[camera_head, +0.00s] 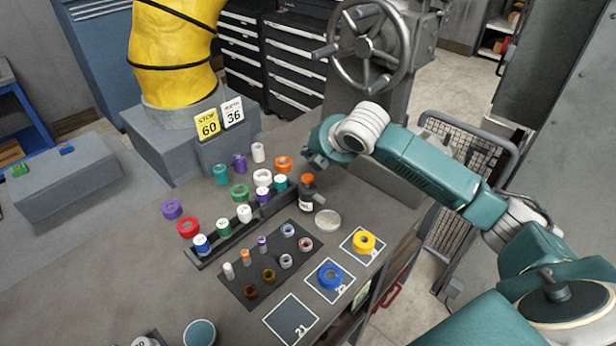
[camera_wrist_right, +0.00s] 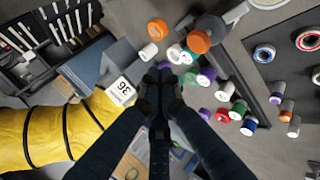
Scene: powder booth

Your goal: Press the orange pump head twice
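The orange pump head (camera_head: 307,180) tops a dark bottle with a white label (camera_head: 306,203), upright on the grey bench. In the right wrist view the pump head (camera_wrist_right: 199,42) shows from above, right of and above my fingertips in the picture. My right gripper (camera_head: 315,161) is just above and behind the bottle in the head view, apart from the pump head as far as I can tell. Its dark fingers meet at their tips in the wrist view (camera_wrist_right: 160,76), with nothing seen between them. My left gripper is not in view.
Several coloured tape rolls and capped containers crowd left of the bottle, some along a dark rack (camera_head: 222,250). A clear round dish (camera_head: 328,221) stands close right of it. A dark mat (camera_head: 262,278) holds small items. A yellow-covered arm (camera_head: 172,55) rises behind.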

